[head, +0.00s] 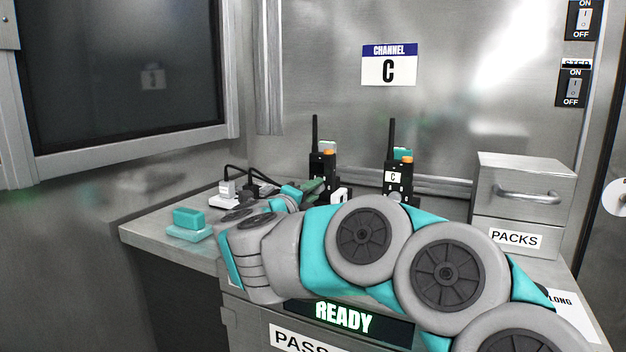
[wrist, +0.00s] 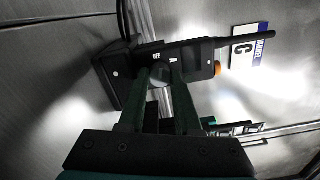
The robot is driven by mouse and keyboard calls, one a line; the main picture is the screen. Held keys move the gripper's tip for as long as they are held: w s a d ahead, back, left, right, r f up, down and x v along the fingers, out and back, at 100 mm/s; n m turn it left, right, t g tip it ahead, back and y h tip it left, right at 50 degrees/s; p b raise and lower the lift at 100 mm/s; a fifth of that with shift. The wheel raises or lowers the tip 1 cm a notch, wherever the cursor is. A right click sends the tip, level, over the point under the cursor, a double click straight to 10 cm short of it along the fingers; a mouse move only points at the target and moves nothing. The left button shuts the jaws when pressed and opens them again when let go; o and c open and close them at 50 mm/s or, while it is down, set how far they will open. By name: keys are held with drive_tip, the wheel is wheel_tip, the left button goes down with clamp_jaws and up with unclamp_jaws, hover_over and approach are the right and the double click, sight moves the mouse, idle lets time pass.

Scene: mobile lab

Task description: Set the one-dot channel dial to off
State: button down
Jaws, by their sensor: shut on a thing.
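The left radio (head: 322,163) is partly hidden by my arm and gripper; the right radio (head: 397,158) carries a C label. In the wrist view the left radio (wrist: 200,60) lies sideways in the picture, with small white marks on its face. My gripper (wrist: 158,76) is shut on a pale round dial (wrist: 159,71) on that radio's front. The fingers cover much of the dial, so I cannot read its dots or setting. In the head view my gripper (head: 313,190) is small and partly hidden.
A CHANNEL C sign (head: 389,65) hangs on the back wall. Plugs with black cables (head: 228,188) and teal blocks (head: 189,218) are on the left of the counter. A PACKS box (head: 522,205) stands right. A panel below reads READY (head: 343,317).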

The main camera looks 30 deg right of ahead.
drive_tip(key=shift+n+p, duration=1.3)
drive_tip(key=shift+n, duration=0.3)
drive_tip(key=c, duration=0.6)
unclamp_jaws()
drive_tip(key=shift+f, duration=0.1)
drive_tip(key=shift+f, duration=0.1)
